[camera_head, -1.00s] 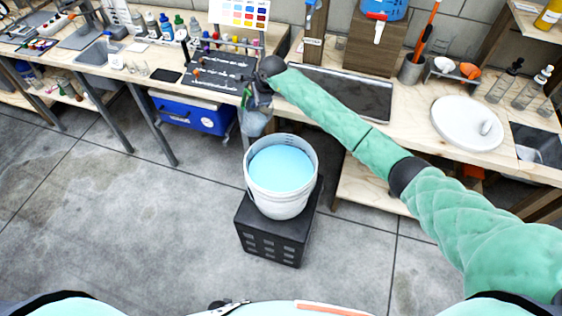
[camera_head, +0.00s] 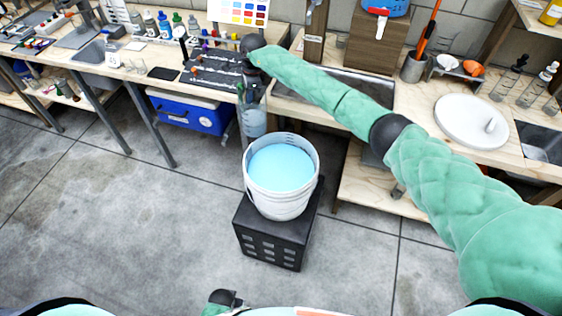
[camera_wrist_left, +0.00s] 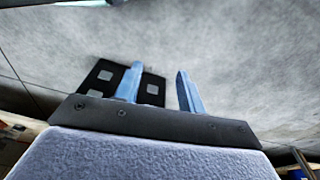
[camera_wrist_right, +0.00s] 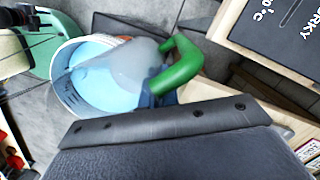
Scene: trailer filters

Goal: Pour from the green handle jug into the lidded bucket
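The white bucket (camera_head: 283,203) stands on a black crate, its top open and pale blue liquid inside; it also shows in the right wrist view (camera_wrist_right: 62,62). The jug (camera_head: 254,122), clear with a green handle (camera_wrist_right: 183,66), hangs at the bucket's upper-left rim in the head view. In the right wrist view the jug's clear body (camera_wrist_right: 118,62) overlaps the bucket opening. My right gripper (camera_head: 248,90) is shut on the handle; its fingertips are mostly hidden. I cannot see a stream. My left gripper (camera_wrist_left: 157,72) is open and empty, its fingers apart.
The black crate (camera_head: 270,240) stands on open concrete floor. Benches run behind, with a blue cooler (camera_head: 190,112) beneath. A white round disc with a knob (camera_head: 470,122) lies on the right bench. A sink tray (camera_head: 330,95) and several bottles stand along the benches.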

